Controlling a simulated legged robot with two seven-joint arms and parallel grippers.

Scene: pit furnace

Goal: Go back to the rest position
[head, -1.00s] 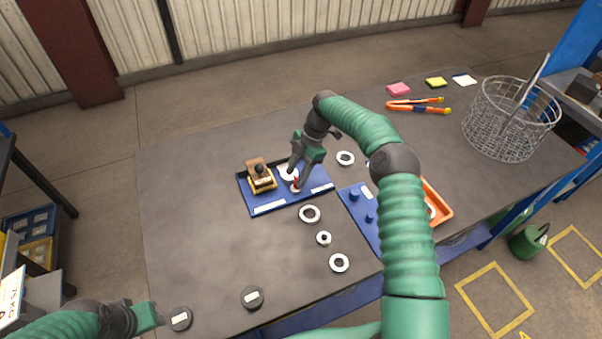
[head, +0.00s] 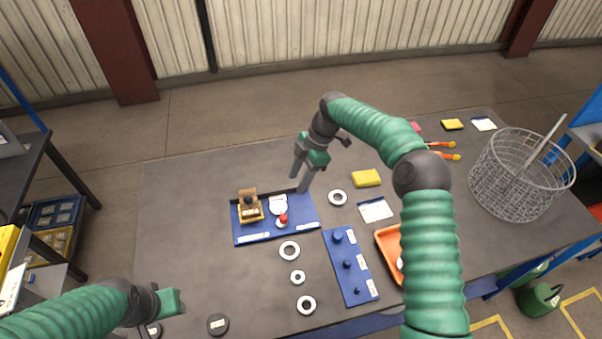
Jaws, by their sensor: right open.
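My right gripper (head: 300,184) is open and empty, pointing down at the back right edge of the blue tray (head: 270,239). A small red-topped piece (head: 283,220) stands in the tray, apart from the fingers. A white round piece (head: 278,204) and a brown and yellow block stack (head: 250,206) are also in the tray. My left gripper (head: 176,302) is at the lower left, above the table's front left part. Its fingers show too edge-on to tell whether they are open.
White rings (head: 289,250) lie in front of the tray. A blue peg board (head: 350,266), an orange tray (head: 386,243) and a yellow block (head: 366,178) are to the right. A wire basket (head: 520,178) stands at the far right. The left part of the table (head: 185,210) is clear.

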